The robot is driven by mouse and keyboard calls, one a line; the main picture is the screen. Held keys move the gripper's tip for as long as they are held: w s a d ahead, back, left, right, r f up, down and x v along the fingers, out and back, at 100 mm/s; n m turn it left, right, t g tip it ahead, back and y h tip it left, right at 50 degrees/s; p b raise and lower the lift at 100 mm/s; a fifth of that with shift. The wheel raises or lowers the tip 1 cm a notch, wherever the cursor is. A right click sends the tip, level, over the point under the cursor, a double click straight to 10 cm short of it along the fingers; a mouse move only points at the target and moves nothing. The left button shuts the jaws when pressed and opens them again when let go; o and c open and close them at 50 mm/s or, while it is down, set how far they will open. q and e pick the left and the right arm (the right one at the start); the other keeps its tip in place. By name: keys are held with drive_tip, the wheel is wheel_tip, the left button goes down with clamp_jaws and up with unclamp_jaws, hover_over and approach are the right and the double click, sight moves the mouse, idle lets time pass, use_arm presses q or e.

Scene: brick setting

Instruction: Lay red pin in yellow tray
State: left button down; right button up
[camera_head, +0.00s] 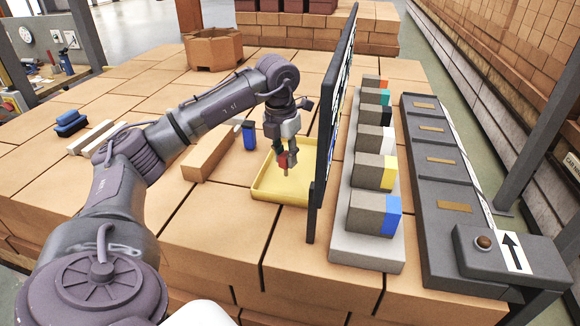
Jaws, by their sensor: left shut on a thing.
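The yellow tray (268,190) lies on the brick-coloured surface, left of the upright dark panel. My left gripper (286,158) reaches over the tray from the left and points down. It is shut on the red pin (283,161), which shows as a small red piece with a paler lower end between the fingers. The pin is over the inside of the tray; I cannot tell whether it touches the tray floor. The tray's right side is partly hidden by the panel. My right gripper is not in view.
The tall dark panel (325,150) stands close to the tray's right. Beyond it is a grey rack (367,245) of several blocks with coloured ends. A blue object (249,135) and a long tan block (209,152) lie left of the tray. An octagonal box (213,50) stands behind.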

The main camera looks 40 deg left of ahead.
sight(287, 174)
use_arm(q)
drive_tip(key=f, duration=0.1)
drive_tip(key=f+p, duration=0.1)
drive_tip(key=f, duration=0.2)
drive_tip(key=shift+w+f, duration=0.15)
drive_tip(key=shift+w, duration=0.1)
drive_tip(key=shift+f, duration=0.6)
drive_tip(key=c, duration=0.9)
unclamp_jaws()
drive_tip(key=shift+c, duration=0.2)
